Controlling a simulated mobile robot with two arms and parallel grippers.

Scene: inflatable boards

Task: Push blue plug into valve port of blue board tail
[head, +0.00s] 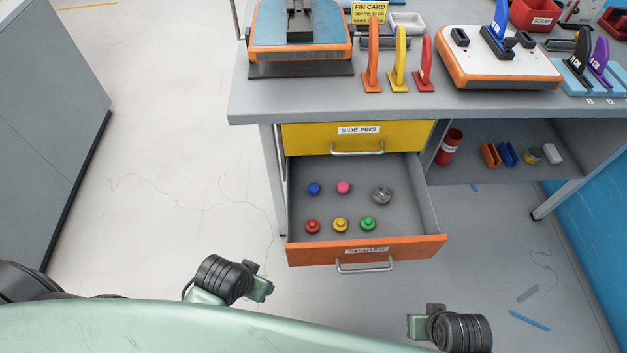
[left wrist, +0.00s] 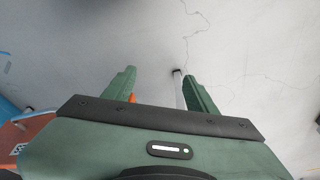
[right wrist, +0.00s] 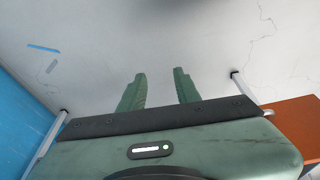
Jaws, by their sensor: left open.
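The blue plug (head: 314,188) lies at the back left of the open spares drawer (head: 340,205). The blue board tail (head: 265,34), blue on top with an orange rim, sits on a dark stand at the bench's left end. The top of the head view cuts it off, and I cannot make out its valve port. My left gripper (head: 262,289) is below and left of the drawer, open and empty; its fingers stand apart in the left wrist view (left wrist: 160,80). My right gripper (head: 418,326) is below the drawer; its fingers are apart and empty in the right wrist view (right wrist: 160,75).
The drawer also holds pink (head: 343,187), red (head: 313,226), yellow (head: 340,224) and green (head: 368,223) plugs and a grey round part (head: 381,195). Upright fins (head: 400,60) and a white board tail (head: 490,65) stand on the bench. A grey cabinet (head: 50,110) stands left; floor between is clear.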

